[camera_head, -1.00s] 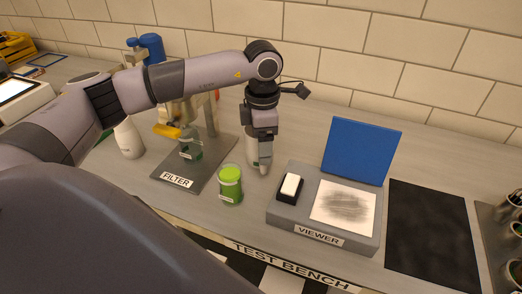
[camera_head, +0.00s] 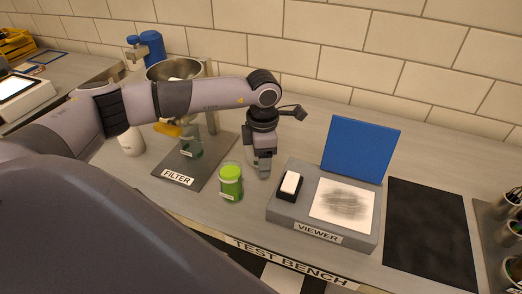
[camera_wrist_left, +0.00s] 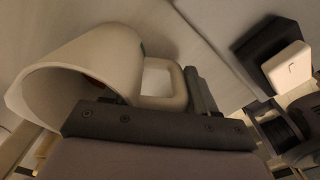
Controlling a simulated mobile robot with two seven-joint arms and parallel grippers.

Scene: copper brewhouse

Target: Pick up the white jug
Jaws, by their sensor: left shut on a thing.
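The white jug (camera_wrist_left: 85,65) fills the left of the left wrist view, with its wide open mouth facing the lower left and its loop handle (camera_wrist_left: 165,85) to the right. My left gripper (camera_head: 264,172) is shut on the jug at its handle side, between the green jar and the viewer. In the head view the gripper and forearm hide most of the jug. My right gripper is not in view.
A green jar (camera_head: 231,182) stands just left of the gripper. The grey viewer (camera_head: 300,215), with its blue lid (camera_head: 360,150), is close on the right. The filter stand (camera_head: 170,178) is to the left, a white bottle (camera_head: 131,142) beyond it. A tiled wall (camera_head: 420,70) is behind.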

